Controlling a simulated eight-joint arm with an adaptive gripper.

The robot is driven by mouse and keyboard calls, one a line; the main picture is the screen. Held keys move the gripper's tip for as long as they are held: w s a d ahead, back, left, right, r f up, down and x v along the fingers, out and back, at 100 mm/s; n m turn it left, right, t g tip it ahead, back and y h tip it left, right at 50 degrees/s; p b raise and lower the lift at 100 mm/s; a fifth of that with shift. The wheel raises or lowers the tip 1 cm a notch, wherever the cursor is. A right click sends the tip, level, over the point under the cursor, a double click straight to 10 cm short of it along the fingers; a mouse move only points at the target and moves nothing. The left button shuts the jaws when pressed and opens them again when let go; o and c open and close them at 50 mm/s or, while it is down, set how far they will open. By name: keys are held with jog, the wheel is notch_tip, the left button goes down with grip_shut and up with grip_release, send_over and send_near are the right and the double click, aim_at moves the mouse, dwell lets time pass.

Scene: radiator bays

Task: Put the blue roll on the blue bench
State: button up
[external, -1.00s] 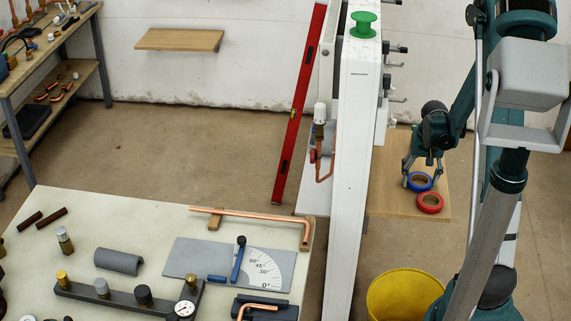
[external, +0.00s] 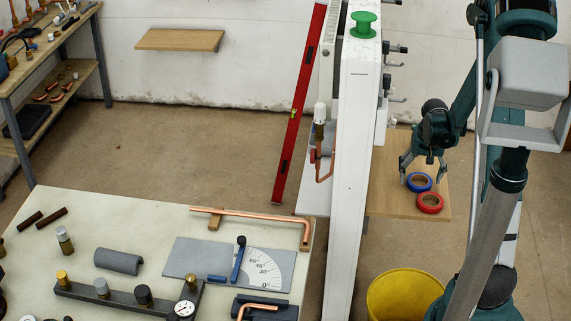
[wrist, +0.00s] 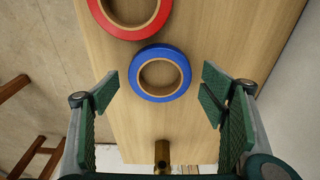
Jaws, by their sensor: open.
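The blue roll (external: 419,182) lies flat on a wooden board behind the white partition, close to a red roll (external: 429,204). My gripper (external: 423,174) is open above the board, its fingers apart on either side of the blue roll. In the wrist view the blue roll (wrist: 136,83) lies between and slightly ahead of the open fingertips (wrist: 158,92), with nothing held. The red roll (wrist: 130,14) is just beyond it. A bench with a blue-grey frame (external: 57,76) and wooden top stands at the back left; I cannot tell surely that it is the blue bench.
The tall white partition (external: 352,190) stands between the board (external: 390,195) and a pale worktable (external: 150,212) crowded with pipes and tools. A red level (external: 300,105) leans behind it. A yellow bucket (external: 404,292) stands in front of the board. An empty wall shelf (external: 180,40) is at the back.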

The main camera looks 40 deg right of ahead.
notch_tip(320, 180, up, 11)
jog(key=s+a+p, duration=0.1)
jog(key=shift+s+a+r, duration=0.15)
dwell(0.6)
jog(key=shift+o, duration=0.3)
dwell(0.5)
jog(key=shift+g+y, duration=0.6)
jog(key=f, duration=0.3)
jog(key=w+d+f, duration=0.1)
jog(key=shift+f, duration=0.3)
jog(key=shift+s+f, duration=0.1)
jog(key=shift+f, duration=1.2)
jog(key=shift+f+b, duration=0.1)
jog(key=shift+b, duration=0.2)
jog(key=shift+a+f+b, duration=0.1)
jog(key=shift+f+b, duration=0.25)
jog(key=shift+f, duration=2.15)
